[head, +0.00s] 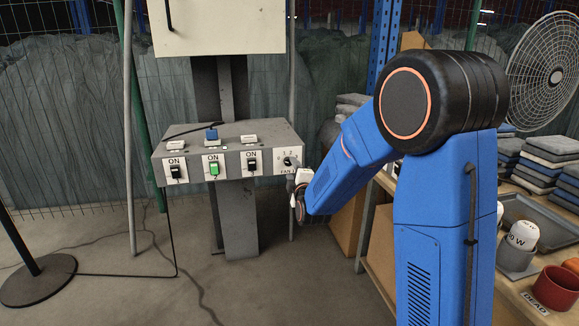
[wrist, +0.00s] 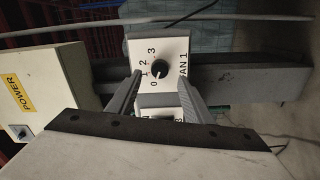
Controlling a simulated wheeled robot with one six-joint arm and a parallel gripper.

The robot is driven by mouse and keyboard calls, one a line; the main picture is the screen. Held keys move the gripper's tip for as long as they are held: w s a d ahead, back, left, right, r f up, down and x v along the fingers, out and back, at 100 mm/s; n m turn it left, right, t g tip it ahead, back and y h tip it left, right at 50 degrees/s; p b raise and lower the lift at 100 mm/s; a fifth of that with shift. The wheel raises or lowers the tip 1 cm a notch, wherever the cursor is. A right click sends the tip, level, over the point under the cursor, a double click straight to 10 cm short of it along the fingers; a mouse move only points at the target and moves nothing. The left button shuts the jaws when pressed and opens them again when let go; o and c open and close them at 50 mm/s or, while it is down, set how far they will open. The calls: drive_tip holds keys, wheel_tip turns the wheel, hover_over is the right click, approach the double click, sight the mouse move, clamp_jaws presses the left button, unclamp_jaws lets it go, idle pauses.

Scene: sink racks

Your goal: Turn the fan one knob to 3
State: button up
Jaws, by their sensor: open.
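The FAN 1 knob (head: 288,161) is a small dark round knob at the right end of the grey switch box (head: 231,149). In the wrist view the dark knob (wrist: 158,73) sits on a white plate marked 0, 1, 2, 3, with FAN 1 beside it. Its pointer is too small to read surely. My gripper (head: 301,188) is just below and right of the knob in the head view. In the wrist view my gripper (wrist: 159,88) is open and empty, its two fingers pointing toward the knob, one on each side of the picture. Contact with the knob is not visible.
The box front has a black switch (head: 175,172), a green switch (head: 214,169) and another black switch (head: 252,165), each labelled ON. A white cabinet (head: 218,27) hangs above. A bench at right holds cups and a red pot (head: 556,288). A fan (head: 553,77) stands behind it.

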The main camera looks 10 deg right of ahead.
sight(289, 163)
drive_tip(key=shift+w, duration=2.45)
drive_tip(key=shift+c, duration=0.5)
drive_tip(key=c, duration=1)
